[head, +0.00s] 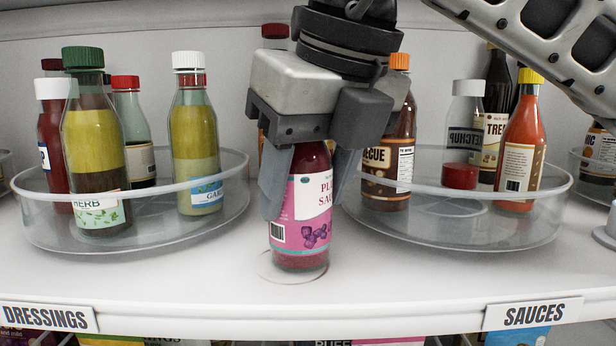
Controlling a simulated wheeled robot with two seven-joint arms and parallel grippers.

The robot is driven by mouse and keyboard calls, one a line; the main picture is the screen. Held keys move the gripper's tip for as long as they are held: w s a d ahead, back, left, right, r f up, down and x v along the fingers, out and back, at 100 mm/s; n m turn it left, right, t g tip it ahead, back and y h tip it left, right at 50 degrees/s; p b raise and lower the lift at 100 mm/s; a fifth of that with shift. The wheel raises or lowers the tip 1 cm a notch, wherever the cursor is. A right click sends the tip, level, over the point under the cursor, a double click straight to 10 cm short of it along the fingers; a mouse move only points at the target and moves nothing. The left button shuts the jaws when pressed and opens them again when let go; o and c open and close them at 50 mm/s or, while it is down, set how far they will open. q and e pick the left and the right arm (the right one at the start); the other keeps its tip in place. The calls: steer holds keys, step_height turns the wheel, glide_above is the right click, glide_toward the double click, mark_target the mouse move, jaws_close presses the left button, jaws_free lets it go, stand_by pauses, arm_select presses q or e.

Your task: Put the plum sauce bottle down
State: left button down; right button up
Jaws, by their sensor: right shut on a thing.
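The plum sauce bottle (302,215) has dark red contents and a pink label with "PLU... SAU..." and purple plums on it. It is upright at the front middle of the white shelf, between two clear turntables. My right gripper (312,185) comes down from above with its fingers on both sides of the bottle, shut on its upper part. The bottle's cap and neck are hidden by the gripper. The bottle's base is over a faint ring on the shelf; I cannot tell whether it touches. My left gripper is not in view.
The left turntable (130,240) holds several dressing bottles, and the right turntable (450,232) several sauce bottles. Tags "DRESSINGS" (48,317) and "SAUCES" (532,314) sit on the shelf's front edge. The shelf is bare along the front.

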steer(key=o, duration=1.2)
steer(key=shift+f, duration=0.15)
